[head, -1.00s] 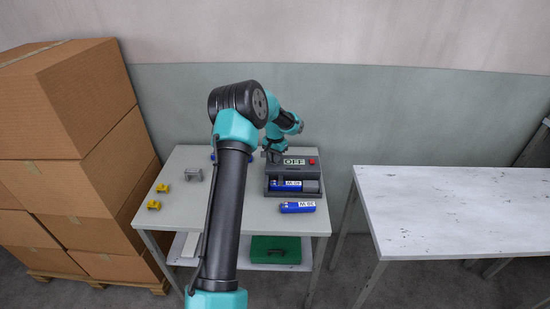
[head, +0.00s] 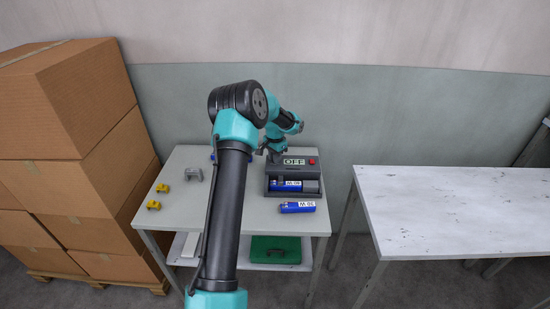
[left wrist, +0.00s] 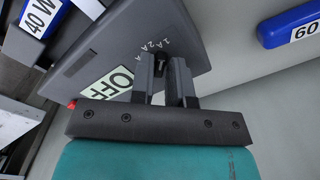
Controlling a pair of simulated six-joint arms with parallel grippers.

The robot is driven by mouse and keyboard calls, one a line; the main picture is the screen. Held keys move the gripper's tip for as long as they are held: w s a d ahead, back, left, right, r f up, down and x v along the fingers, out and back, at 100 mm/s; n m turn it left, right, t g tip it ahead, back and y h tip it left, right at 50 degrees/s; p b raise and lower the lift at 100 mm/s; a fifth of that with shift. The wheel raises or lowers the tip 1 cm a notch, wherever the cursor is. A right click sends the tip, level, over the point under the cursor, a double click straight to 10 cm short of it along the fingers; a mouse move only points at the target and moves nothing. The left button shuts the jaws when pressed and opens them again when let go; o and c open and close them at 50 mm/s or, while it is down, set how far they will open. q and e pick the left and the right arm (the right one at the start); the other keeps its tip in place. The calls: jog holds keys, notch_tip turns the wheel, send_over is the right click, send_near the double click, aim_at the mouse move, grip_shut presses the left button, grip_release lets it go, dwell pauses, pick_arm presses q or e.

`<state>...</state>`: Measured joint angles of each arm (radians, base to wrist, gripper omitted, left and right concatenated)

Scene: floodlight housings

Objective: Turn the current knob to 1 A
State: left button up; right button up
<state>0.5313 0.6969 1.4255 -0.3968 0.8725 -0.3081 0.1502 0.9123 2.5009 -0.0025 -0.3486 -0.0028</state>
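The grey charger-like unit (head: 292,165) stands on the table, its display (head: 294,162) reading OFF; the display also shows in the left wrist view (left wrist: 108,83). In that view, the current marks, with 2 A and 1 A legible, lie beside a small black knob (left wrist: 160,64). My left gripper (left wrist: 162,75) has its fingertips at the knob, one finger on each side; it is unclear whether they press on it. In the head view, the left gripper (head: 270,153) is at the unit's left end, where it hides the knob. My right gripper is not in view.
A blue 40 W cylinder (head: 290,186) lies in the unit, with a red button (head: 312,161) behind. Another blue cylinder (head: 297,207) lies in front. Yellow parts (head: 154,205) and a grey bracket (head: 194,174) sit left. A white table (head: 450,205) stands right.

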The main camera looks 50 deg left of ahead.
pick_arm(q)
jog(key=o, duration=0.3)
jog(key=shift+r, duration=0.1)
notch_tip(320, 180, up, 17)
jog(key=shift+r, duration=0.1)
dwell(0.6)
dwell(0.3)
